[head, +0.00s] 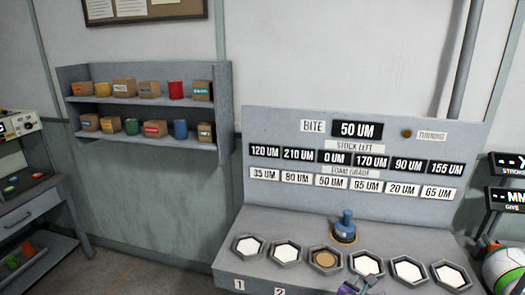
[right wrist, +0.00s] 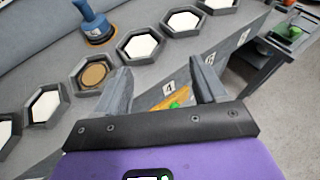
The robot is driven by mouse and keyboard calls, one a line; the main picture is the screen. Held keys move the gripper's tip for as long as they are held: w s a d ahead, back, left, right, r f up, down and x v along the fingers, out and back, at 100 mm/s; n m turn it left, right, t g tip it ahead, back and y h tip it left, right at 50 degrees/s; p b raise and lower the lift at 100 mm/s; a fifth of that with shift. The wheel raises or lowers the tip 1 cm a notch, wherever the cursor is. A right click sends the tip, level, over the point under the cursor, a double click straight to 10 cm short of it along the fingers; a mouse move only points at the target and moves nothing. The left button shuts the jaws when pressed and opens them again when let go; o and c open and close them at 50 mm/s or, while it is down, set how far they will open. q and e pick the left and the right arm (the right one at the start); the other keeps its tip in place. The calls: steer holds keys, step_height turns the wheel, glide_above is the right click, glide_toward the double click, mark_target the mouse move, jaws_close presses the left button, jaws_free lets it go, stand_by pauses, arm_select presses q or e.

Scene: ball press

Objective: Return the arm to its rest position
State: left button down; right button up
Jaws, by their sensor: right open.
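My right gripper (head: 362,284) shows at the bottom edge of the head view, in front of the grey console (head: 225,262). In the right wrist view the two grey fingers of my right gripper (right wrist: 163,82) are apart, with nothing held between them. A blue-handled tool with an orange base (head: 345,228) stands upright on the console behind the row of hexagonal trays; it also shows in the right wrist view (right wrist: 90,20). The third tray has a tan disc (head: 326,259); the others have white pads. My left gripper is out of view.
The console's back panel (head: 467,135) carries number plates, with BITE 50 UM on top. A wall shelf (head: 140,103) holds boxes and coloured cans. A grey bench (head: 30,215) stands at the left. Black displays (head: 508,165) and a rounded white-green object (head: 503,268) are at the right.

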steer(key=s+a+f+n+g+y, duration=0.15)
steer(key=a+f+n+y, duration=0.3)
steer(key=f+n, duration=0.7)
steer(key=s+a+f+n+g+y, duration=0.15)
steer(key=a+f+n+y, duration=0.3)
steer(key=f+n, duration=0.65)
steer(key=s+a+f+n+g+y, duration=0.2)
steer(key=s+a+f+n+g, duration=0.1)
steer(key=s+n, duration=0.6)
steer(key=s+a+f+n+g+y, duration=0.2)
steer(key=s+a+f+n, duration=0.4)
steer(key=s+n, duration=0.4)
steer(key=shift+s+a+f+g, duration=0.2)
steer(key=shift+s+f+g, duration=0.1)
steer(key=shift+f+g, duration=0.45)
steer(key=shift+r+n, duration=0.1)
steer(key=shift+n, duration=0.15)
